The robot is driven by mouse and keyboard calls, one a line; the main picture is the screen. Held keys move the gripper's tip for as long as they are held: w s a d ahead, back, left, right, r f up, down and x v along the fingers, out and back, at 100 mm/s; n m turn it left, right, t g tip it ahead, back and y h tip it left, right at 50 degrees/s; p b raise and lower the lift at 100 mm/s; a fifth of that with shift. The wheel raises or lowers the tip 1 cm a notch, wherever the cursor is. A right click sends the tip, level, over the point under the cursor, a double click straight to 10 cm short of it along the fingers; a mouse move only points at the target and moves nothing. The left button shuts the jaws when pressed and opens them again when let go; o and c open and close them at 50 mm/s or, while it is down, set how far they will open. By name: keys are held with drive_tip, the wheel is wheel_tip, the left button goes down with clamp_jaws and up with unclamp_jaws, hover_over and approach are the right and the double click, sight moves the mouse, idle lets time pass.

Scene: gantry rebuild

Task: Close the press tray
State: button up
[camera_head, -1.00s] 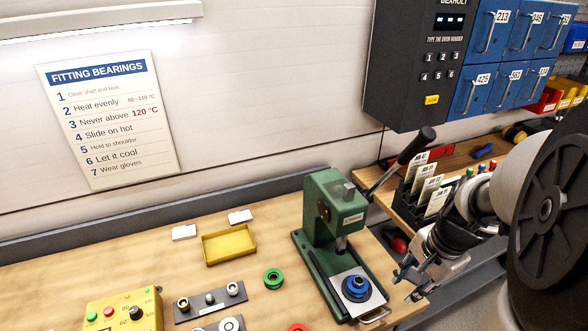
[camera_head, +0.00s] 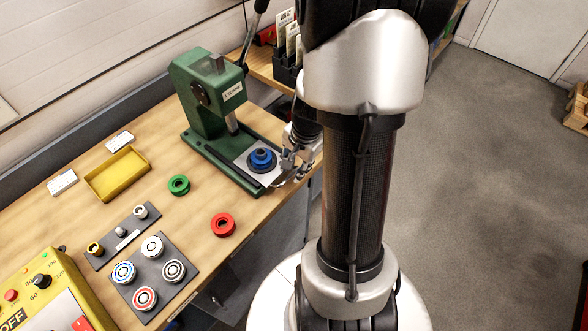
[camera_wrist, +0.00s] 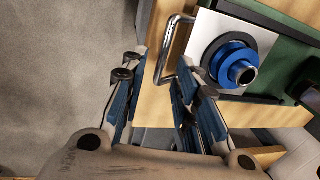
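The green press (camera_head: 208,95) stands on the wooden bench. Its pale metal tray (camera_head: 243,160) sticks out from under the ram toward the bench's front edge. A blue ringed part (camera_head: 261,158) sits on the tray. The tray (camera_wrist: 205,32) and blue part (camera_wrist: 236,66) also show in the wrist view. The tray's U-shaped metal handle (camera_wrist: 172,45) lies at my fingertips, its bar in the gap between them. My gripper (camera_wrist: 160,65) is open; I cannot tell whether a finger touches the handle. In the head view my gripper (camera_head: 291,169) is beside the tray's front end, partly hidden.
A green ring (camera_head: 178,185), a red ring (camera_head: 223,225) and a yellow bin (camera_head: 103,187) are on the bench left of the press. A dark plate (camera_head: 184,296) holds several ringed parts. A yellow control box (camera_head: 62,277) stands at lower left. Open floor (camera_head: 480,190) is at right.

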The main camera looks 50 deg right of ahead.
drive_tip(key=shift+w+f, duration=0.1)
drive_tip(key=shift+f, duration=0.3)
drive_tip(key=shift+c, duration=0.2)
clamp_jaws()
drive_tip(key=shift+a, duration=0.1)
idle(0.4)
